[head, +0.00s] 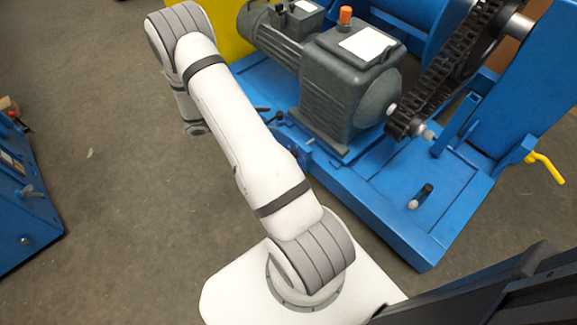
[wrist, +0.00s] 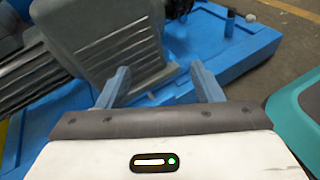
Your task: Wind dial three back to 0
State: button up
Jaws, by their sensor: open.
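No dial can be made out in either view, so I cannot tell which one is dial three or what it reads. My gripper (wrist: 160,80) shows in the wrist view with its two blue-grey fingers apart and nothing between them. Beyond the fingers are the blue machine base (wrist: 228,48) and the ribbed dark grey housing (wrist: 115,40). In the head view my arm reaches up and left, and its fingers cannot be made out there.
The blue base (head: 370,205) carries a grey motor gearbox (head: 340,95) with an orange cap, a black chain (head: 455,55) and a yellow handle (head: 545,167). Another blue unit (head: 22,195) with a red knob stands at the left edge. Bare floor (head: 100,110) lies between them.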

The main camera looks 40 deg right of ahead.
notch_tip(320, 180, down, 18)
jog(key=d+n+t+h+b, duration=0.2)
jog(key=n+t+h+b, duration=0.1)
jog(key=n+b, duration=0.2)
jog(key=n+t+h+b, duration=0.1)
jog(key=n+t+b, duration=0.2)
jog(key=n+b, duration=0.1)
send_near(293, 155)
notch_tip(293, 155, down, 2)
jog(key=w+d+b, duration=0.1)
jog(key=d+b, duration=0.1)
jog(key=d, duration=0.6)
jog(key=shift+w+d+f, duration=0.2)
jog(key=shift+d+f, duration=0.05)
jog(key=c, duration=1)
jog(key=shift+o, duration=0.2)
